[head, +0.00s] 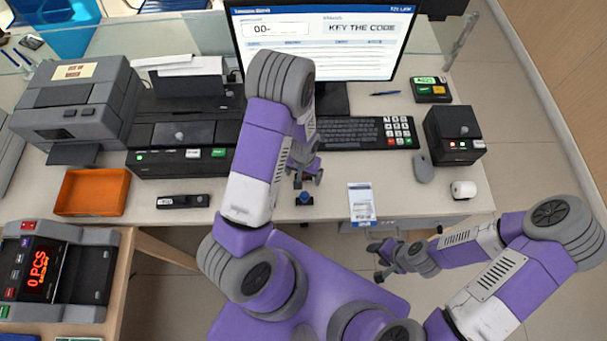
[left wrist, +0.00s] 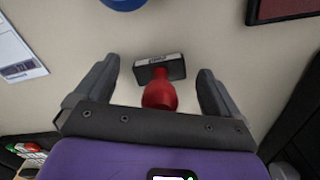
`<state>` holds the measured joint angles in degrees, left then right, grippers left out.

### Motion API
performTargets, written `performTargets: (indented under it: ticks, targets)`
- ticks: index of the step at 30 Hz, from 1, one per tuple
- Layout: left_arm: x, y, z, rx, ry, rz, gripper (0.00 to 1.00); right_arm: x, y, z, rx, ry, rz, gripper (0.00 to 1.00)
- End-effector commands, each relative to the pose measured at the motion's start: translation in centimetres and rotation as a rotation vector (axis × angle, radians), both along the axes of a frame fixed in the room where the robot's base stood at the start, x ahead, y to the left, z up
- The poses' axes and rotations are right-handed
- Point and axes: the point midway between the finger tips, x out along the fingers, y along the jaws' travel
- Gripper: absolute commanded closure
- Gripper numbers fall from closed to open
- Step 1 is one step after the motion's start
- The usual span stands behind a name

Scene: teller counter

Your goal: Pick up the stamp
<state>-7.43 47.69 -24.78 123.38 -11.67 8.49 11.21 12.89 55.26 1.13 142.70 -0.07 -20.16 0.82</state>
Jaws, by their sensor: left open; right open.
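In the left wrist view a stamp with a red rounded handle (left wrist: 160,92) and a dark block with a pale label strip (left wrist: 158,68) is on the pale counter. It lies between and slightly beyond the fingertips of my left gripper (left wrist: 158,80), which is open with a gap on both sides. In the head view my left gripper (head: 308,178) is above the counter in front of the keyboard, and the arm and gripper hide the red stamp. A blue-topped small item (head: 304,198) stands just nearer. My right gripper (head: 378,262) is open and empty, off the counter's front edge.
A paper slip (head: 361,204) lies right of my left gripper. The keyboard (head: 350,134) and monitor (head: 325,40) are behind it. A black printer (head: 180,135), orange tray (head: 92,192) and small black device (head: 182,201) are left. A mouse (head: 424,168) is right.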

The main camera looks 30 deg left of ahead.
Motion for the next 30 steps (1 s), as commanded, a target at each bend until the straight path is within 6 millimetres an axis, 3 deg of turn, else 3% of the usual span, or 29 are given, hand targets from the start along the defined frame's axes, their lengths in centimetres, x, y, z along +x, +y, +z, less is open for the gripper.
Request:
performTargets:
  ticks: [2,12,22,30]
  targets:
    - [0.0,0.0,0.0,0.0,0.0,0.0,0.11,0.0,0.0,0.0,0.0,0.0,0.0,0.51]
    - [0.0,0.0,0.0,0.0,0.0,0.0,0.63,0.0,0.0,0.0,0.0,0.0,0.0,0.51]
    - [0.1,0.0,1.0,0.0,-0.002,0.0,0.64,0.0,0.0,0.2,0.0,0.0,0.0,0.51]
    - [0.1,-0.1,6.3,-0.001,-0.005,-0.001,0.64,0.0,0.0,1.1,0.0,0.0,0.0,0.51]
